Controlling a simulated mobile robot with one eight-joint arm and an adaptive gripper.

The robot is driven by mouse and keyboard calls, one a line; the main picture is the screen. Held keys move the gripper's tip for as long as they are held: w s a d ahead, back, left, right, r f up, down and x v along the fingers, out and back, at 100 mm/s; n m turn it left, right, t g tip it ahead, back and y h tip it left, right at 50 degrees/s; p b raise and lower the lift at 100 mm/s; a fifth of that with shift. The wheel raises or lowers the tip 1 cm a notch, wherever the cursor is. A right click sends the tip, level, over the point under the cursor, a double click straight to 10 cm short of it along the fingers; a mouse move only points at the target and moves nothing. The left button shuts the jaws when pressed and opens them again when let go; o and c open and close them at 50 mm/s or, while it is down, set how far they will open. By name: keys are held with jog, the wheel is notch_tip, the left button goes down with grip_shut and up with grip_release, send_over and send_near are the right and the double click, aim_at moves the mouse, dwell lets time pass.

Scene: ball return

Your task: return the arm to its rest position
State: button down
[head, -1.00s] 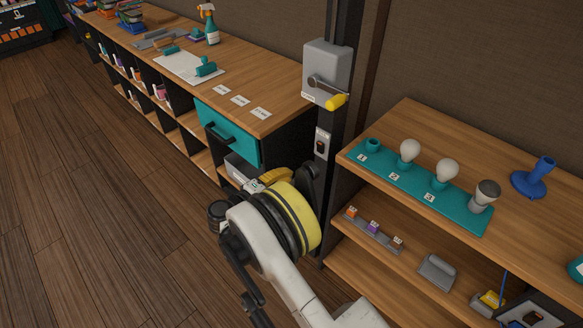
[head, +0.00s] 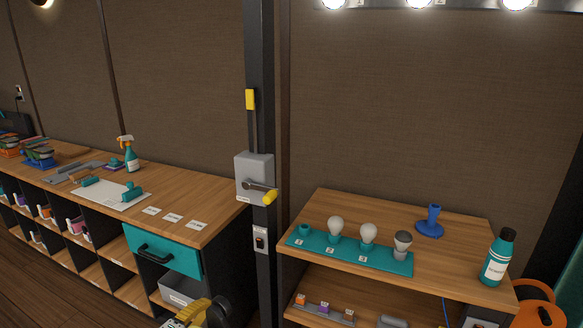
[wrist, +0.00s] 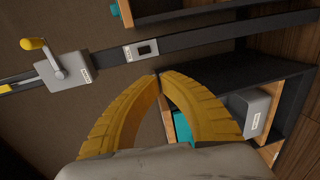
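My gripper (wrist: 159,76) shows in the wrist view with two curved yellow fingers. Their tips meet and nothing is between them, so it is shut and empty. In the head view only a yellow and black part of my arm's end (head: 195,312) shows at the bottom edge, in front of the lower shelf of the left unit. The rest of my arm is out of that view. In the wrist view the fingers point toward the dark post and the shelf unit, with no clear contact.
A dark post bears a grey crank box (head: 254,180) and a switch (head: 261,240). Left of it is a bench with a teal drawer (head: 163,251) and a grey bin (head: 183,290). Right of it is a shelf with bulbs on a teal strip (head: 350,252), a blue stand (head: 430,223) and a bottle (head: 497,258).

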jog(key=w+d+r+m+g, duration=0.25)
jog(key=w+d+r, duration=0.45)
jog(key=d+r, duration=0.35)
jog(key=s+d+r+m+g+y, duration=0.15)
jog(key=d+r, duration=0.25)
jog(key=d, duration=0.4)
jog(key=s+d+r+m+g, duration=0.1)
jog(key=s+d+r+g, duration=0.15)
jog(key=d+r, duration=0.4)
jog(key=s+d+m+y, duration=0.2)
jog(key=s+d+m, duration=0.2)
jog(key=s+d, duration=0.5)
jog(key=s+d+m+g+y, duration=0.1)
jog(key=s+d+m+y, duration=0.2)
jog(key=s+d, duration=0.6)
jog(key=s+r+m, duration=0.1)
jog(key=s, duration=0.7)
jog(key=shift+d, duration=0.4)
jog(key=shift+s+f, duration=0.1)
